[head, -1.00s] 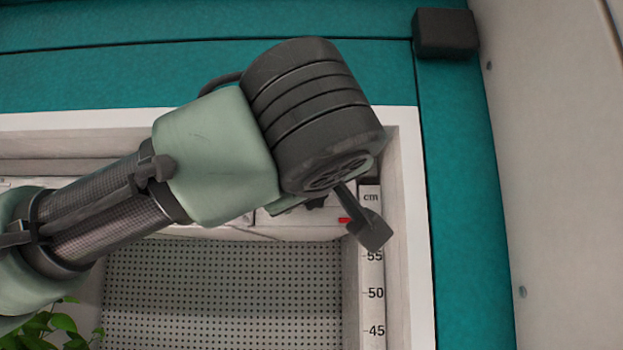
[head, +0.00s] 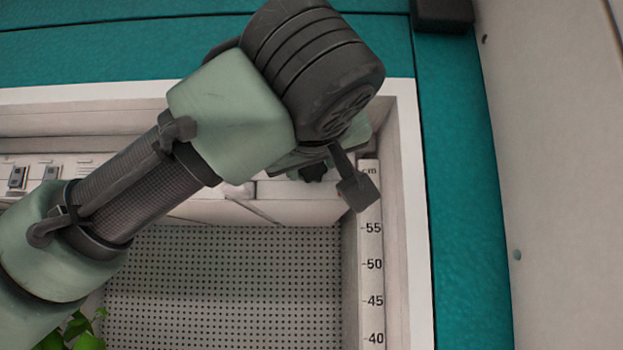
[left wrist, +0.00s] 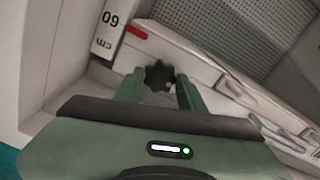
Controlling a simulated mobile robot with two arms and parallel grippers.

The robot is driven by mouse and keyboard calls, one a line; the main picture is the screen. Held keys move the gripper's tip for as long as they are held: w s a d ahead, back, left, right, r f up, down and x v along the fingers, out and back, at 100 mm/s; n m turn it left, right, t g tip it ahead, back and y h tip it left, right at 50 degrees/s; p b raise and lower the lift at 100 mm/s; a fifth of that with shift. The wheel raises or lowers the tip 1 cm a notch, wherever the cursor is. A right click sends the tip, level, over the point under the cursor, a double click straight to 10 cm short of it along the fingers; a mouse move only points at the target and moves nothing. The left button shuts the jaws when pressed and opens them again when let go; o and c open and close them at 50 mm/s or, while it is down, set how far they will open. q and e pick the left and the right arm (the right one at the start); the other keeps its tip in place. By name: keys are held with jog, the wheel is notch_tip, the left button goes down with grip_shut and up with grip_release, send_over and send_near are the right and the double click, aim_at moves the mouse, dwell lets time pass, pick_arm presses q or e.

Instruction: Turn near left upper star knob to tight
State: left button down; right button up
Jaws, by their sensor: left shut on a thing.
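The dark star knob (left wrist: 158,76) shows in the left wrist view, on a pale bar at the chamber wall. My left gripper (left wrist: 159,80) has its two green fingers on either side of the knob and is shut on it. In the head view a small dark part of the knob (head: 313,173) shows below my left wrist. My wrist hides most of the fingers there. My right gripper is not in view.
A scale marked in cm (head: 371,265) runs down the chamber's right inner wall. A red pointer (left wrist: 137,32) lies by it. A perforated floor (head: 230,290) is below. Green leaves (head: 80,330) show at the lower left. A pale panel (head: 560,150) stands at the right.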

pick_arm(q)
jog(key=shift+d+f+m+b, duration=0.15)
jog(key=shift+f+m+b, duration=0.3)
jog(key=shift+m+b, duration=0.45)
jog(key=shift+r+m+b, duration=0.3)
jog(key=shift+m+b, duration=0.1)
jog(key=shift+m, duration=0.4)
jog(key=shift+r+m, duration=0.15)
jog(key=shift+m, duration=6.35)
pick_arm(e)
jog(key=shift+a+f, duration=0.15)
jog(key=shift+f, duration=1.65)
pick_arm(q)
jog(key=c, duration=0.9)
grip_release()
jog(key=shift+o, duration=0.2)
